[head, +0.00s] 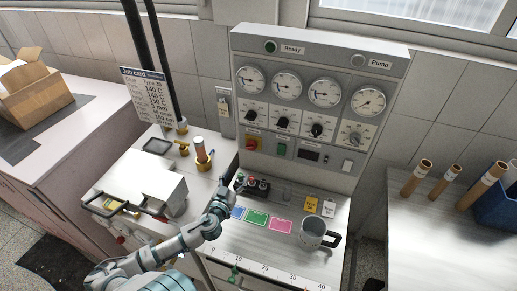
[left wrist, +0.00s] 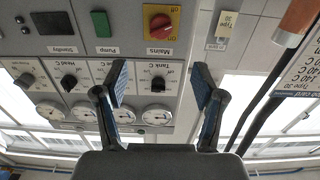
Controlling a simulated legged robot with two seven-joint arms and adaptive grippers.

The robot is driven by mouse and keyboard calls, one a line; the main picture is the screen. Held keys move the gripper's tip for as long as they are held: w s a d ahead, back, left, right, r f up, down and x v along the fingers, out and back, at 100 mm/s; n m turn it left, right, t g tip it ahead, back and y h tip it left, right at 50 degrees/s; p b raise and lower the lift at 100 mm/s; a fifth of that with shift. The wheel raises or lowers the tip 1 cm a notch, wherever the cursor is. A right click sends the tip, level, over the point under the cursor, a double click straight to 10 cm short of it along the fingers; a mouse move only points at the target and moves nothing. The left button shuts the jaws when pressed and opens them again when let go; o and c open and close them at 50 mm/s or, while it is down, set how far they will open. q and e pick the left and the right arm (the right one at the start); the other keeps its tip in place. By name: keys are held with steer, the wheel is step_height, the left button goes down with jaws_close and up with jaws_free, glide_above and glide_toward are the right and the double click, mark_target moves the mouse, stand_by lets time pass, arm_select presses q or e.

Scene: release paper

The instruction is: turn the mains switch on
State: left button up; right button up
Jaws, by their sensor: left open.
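The mains switch (head: 251,144) is a red rotary knob on a yellow plate at the lower left of the grey panel. In the left wrist view, which is upside down, the knob (left wrist: 160,25) is beside the "Mains" label; I cannot tell its setting for certain. My left gripper (head: 240,184) is over the left part of the bench, below and in front of the panel. In the wrist view its two fingers (left wrist: 160,77) are spread apart with nothing between them, and the knob is beyond them, apart. My right gripper is not in view.
The panel (head: 310,55) carries gauges, black knobs and a green pump switch (head: 281,150). A grey mug (head: 312,233) stands at right; a white press (head: 140,185) and a sign (head: 148,95) are at left.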

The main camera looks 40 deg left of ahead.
mark_target(249, 148)
arm_select(q)
steer(key=p+x, duration=0.2)
steer(key=x, duration=1.2)
steer(key=shift+w+a, duration=0.25)
steer(key=shift+w, duration=0.05)
steer(key=shift+w+f, duration=0.1)
steer(key=shift+w, duration=0.3)
steer(key=c, duration=1.1)
